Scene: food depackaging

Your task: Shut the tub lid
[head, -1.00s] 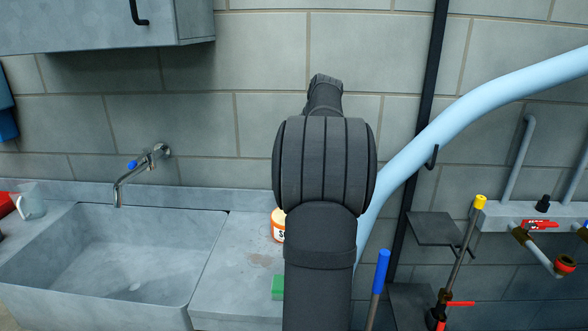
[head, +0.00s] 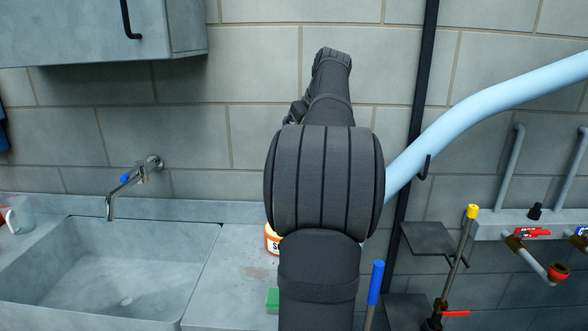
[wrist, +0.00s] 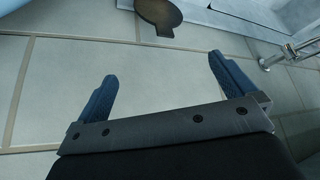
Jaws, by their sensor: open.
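An orange and white tub (head: 271,241) with dark lettering stands on the counter, right of the sink in the head view. My arm hides most of it, including its top, so I cannot tell how its lid stands. My gripper (wrist: 160,72) shows in the wrist view with its two blue fingers wide apart and nothing between them. It faces the tiled wall. Beyond the fingers, at the top edge, is a dark round flat thing (wrist: 160,12) with a small tab, partly cut off; I cannot tell whether it is the lid.
A stone sink (head: 125,265) and its tap (head: 130,181) are left of the tub. A green block (head: 272,300) lies at the counter's front. A blue-topped rod (head: 376,283), a pale blue pipe (head: 480,100) and valve pipework (head: 530,232) are on the right. A cabinet (head: 90,35) hangs upper left.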

